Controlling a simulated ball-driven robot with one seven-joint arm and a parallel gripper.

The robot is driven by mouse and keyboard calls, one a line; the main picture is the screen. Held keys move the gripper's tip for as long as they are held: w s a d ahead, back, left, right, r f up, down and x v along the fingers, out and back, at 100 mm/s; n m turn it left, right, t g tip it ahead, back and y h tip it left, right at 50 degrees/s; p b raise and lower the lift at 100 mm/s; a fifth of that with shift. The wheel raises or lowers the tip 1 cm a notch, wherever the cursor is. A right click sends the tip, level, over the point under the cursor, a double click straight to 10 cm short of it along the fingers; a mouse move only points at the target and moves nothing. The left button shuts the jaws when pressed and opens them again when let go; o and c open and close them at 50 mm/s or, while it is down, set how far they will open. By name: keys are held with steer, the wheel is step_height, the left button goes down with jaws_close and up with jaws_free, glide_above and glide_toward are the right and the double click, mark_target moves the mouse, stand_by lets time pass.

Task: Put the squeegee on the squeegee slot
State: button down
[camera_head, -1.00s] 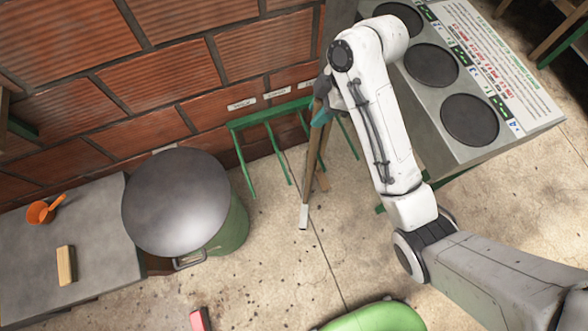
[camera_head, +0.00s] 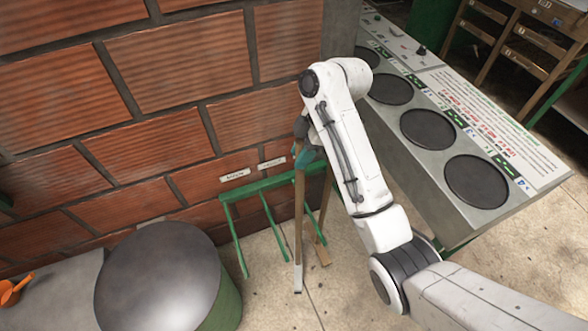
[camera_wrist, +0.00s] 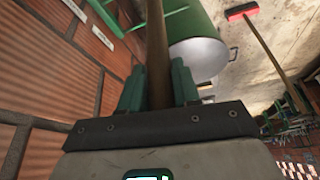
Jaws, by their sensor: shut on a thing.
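My gripper (camera_head: 303,156) has teal fingers shut on the wooden handle of the squeegee (camera_head: 299,222). In the wrist view the handle (camera_wrist: 157,55) runs between both fingertips (camera_wrist: 158,85). The squeegee hangs nearly upright, with a small pale end low near the floor; its full head is not clear. The green wall rack (camera_head: 262,186) has several prongs, and the handle crosses in front of its right part. I cannot tell whether the handle is between prongs or only in front of them. Wall labels (camera_head: 235,175) above the rack are too small to read.
A second wooden handle (camera_head: 321,250) stands behind the squeegee at the rack's right. A green drum with a grey lid (camera_head: 155,280) is at lower left. A metal counter with round black plates (camera_head: 428,127) is to the right. A red-headed broom (camera_wrist: 241,12) shows in the wrist view.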

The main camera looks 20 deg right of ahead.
steer(key=w+f+p, duration=0.1)
steer(key=w+f, duration=0.3)
steer(key=f, duration=0.4)
steer(key=shift+w+f, duration=0.35)
steer(key=shift+w, duration=0.05)
steer(key=shift+f, duration=0.15)
steer(key=c, duration=0.8)
jaws_free()
steer(key=v, duration=1.2)
steer(key=shift+b, duration=0.45)
